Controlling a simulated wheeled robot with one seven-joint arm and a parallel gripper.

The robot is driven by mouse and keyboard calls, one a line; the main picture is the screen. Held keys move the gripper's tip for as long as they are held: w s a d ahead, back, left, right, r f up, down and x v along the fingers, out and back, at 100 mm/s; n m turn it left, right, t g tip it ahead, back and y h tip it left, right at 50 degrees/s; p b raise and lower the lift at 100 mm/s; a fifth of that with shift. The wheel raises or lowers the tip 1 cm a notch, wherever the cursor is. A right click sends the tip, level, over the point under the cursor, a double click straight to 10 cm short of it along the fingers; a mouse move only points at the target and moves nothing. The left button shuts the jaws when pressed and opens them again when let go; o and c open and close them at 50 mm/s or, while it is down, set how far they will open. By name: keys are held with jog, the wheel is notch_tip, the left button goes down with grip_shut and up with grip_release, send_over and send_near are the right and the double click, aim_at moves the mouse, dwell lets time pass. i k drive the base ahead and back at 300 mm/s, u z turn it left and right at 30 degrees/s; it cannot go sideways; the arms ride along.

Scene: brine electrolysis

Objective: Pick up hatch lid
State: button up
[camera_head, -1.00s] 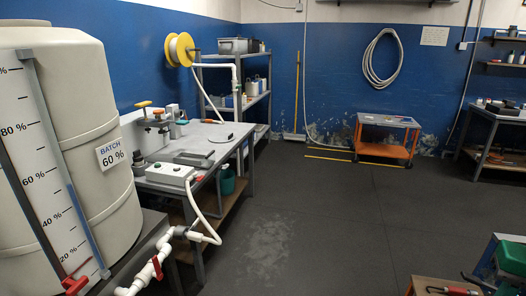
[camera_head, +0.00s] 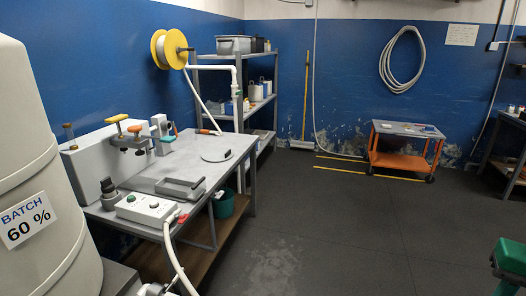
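A grey workbench (camera_head: 224,148) stands left of centre against the blue wall. A flat grey rectangular piece with a raised bar (camera_head: 180,187) lies near its front edge. A thin round light disc with a small dark part (camera_head: 216,156) lies farther back to the right. I cannot tell for certain which of these is the hatch lid.
A large cream tank (camera_head: 45,190) fills the left edge. A white control box (camera_head: 146,208) with a hose is at the bench's near corner. Clamps with orange and yellow handles (camera_head: 126,130) stand behind. The dark floor (camera_head: 330,225) right of the bench is clear.

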aim_at(215, 156)
jog(key=i, duration=3.05)
jog(key=u, duration=2.4)
